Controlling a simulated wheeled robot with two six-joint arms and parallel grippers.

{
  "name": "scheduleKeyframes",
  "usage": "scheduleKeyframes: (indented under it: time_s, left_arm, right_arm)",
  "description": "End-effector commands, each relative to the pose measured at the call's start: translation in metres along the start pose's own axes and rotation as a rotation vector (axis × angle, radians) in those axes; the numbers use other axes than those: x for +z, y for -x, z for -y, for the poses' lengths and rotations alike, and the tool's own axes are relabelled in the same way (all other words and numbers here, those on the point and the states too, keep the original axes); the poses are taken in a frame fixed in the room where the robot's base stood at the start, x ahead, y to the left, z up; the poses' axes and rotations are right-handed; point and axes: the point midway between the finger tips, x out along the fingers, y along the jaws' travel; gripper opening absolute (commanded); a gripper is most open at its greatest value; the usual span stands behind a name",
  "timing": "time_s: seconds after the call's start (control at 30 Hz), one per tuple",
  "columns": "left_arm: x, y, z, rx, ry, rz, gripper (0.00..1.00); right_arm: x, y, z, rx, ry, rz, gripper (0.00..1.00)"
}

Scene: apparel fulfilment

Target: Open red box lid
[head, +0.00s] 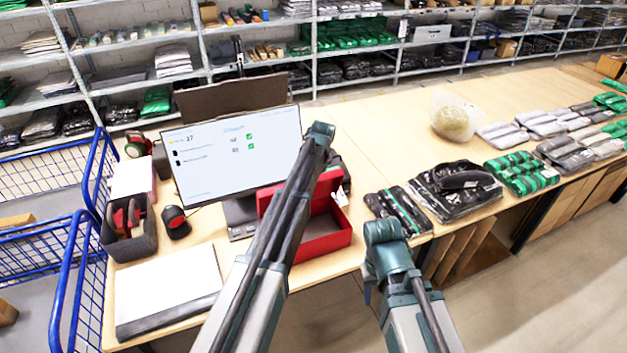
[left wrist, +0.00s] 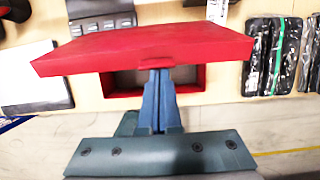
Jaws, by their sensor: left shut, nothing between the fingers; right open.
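The red box (head: 325,245) stands at the table's front edge below the monitor, partly hidden by my left arm in the head view. Its lid (head: 329,190) is tilted up at the back, with the box's front and part of its inside showing. In the left wrist view the lid (left wrist: 150,45) spans the picture above the open box (left wrist: 192,85). My left gripper (left wrist: 159,72) is shut and empty, its tips at the small tab on the lid's front edge; whether they touch is unclear. My right gripper (head: 368,291) is mostly hidden by its own arm, right of the box, and holds nothing visible.
A monitor (head: 235,150) stands behind the box. A white-topped pad (head: 170,290) and a grey bin (head: 128,228) lie to the left. Packed black garments (head: 398,208) lie close on the right. Blue wire carts (head: 85,270) stand at the table's left end.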

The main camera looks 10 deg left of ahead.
Motion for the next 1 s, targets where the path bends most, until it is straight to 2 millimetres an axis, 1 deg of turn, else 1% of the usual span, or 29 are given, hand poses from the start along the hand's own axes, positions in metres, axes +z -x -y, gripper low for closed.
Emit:
scheduleKeyframes:
  time_s: [0.03,0.17,0.3,0.4,0.6,0.8,1.0]
  left_arm:
    - [0.009,0.003,0.001,0.0,0.001,-0.013,0.0]
    - [0.024,0.004,0.001,-0.001,0.002,-0.028,0.0]
    - [0.045,0.005,0.001,-0.001,0.001,-0.029,0.0]
    - [0.062,0.003,0.001,-0.001,0.002,-0.028,0.0]
    - [0.086,-0.001,0.001,-0.002,0.0,-0.028,0.0]
    - [0.1,-0.004,0.0,-0.002,0.001,-0.028,0.0]
    - [0.105,-0.005,-0.001,-0.002,0.0,-0.028,0.0]
  right_arm:
    - [0.0,0.006,-0.001,0.0,-0.001,0.0,0.5]
    - [0.001,0.013,-0.001,-0.001,-0.002,0.0,0.5]
    - [0.001,0.019,-0.002,-0.001,-0.004,0.0,0.5]
    - [0.001,0.022,-0.002,-0.001,-0.005,0.0,0.5]
    - [0.002,0.025,-0.002,-0.001,-0.005,0.0,0.5]
    - [0.002,0.026,-0.002,-0.001,-0.005,0.0,0.5]
    - [0.002,0.026,-0.002,-0.001,-0.005,0.0,0.5]
